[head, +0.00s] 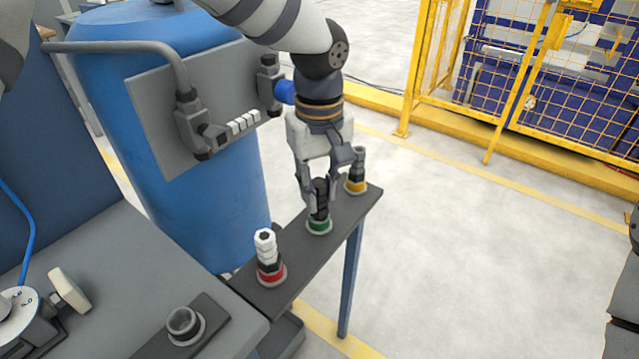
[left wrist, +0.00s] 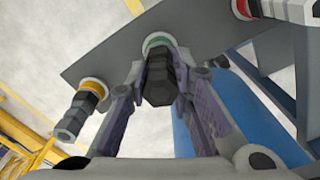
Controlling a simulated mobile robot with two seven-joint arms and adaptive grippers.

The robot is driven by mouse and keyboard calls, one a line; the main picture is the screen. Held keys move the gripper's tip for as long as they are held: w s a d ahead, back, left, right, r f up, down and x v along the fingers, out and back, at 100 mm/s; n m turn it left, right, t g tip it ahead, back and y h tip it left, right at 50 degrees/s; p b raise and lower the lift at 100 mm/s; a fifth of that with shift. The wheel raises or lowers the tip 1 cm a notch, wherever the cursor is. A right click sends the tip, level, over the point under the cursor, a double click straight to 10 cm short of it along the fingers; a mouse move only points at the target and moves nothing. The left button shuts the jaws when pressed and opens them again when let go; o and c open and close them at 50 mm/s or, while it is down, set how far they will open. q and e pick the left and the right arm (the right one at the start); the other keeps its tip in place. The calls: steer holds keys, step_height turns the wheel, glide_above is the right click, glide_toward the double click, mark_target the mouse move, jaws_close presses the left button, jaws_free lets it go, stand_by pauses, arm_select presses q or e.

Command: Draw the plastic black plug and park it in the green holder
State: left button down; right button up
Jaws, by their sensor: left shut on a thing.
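The black plug (head: 320,196) stands upright at the green holder (head: 319,226), its lower end in or right against the ring; I cannot tell how deep. My left gripper (head: 319,203) comes down from above and is shut on the plug, one finger on each side. In the left wrist view the dark hexagonal plug (left wrist: 158,82) sits between the fingers of the left gripper (left wrist: 158,70), in line with the green holder (left wrist: 158,43) behind it. My right gripper is not in view.
The red holder (head: 272,275) carries a white-topped plug, and the yellow holder (head: 355,187) a grey one close beside my gripper. All stand on a narrow grey shelf (head: 300,266). An empty grey socket (head: 183,323) is at the front. A blue tank (head: 225,205) stands behind.

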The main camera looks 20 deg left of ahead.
arm_select(q)
steer(key=shift+f, duration=0.3)
steer(key=c, duration=1.3)
jaws_free()
steer(key=shift+c, duration=0.2)
steer(key=shift+r, duration=0.1)
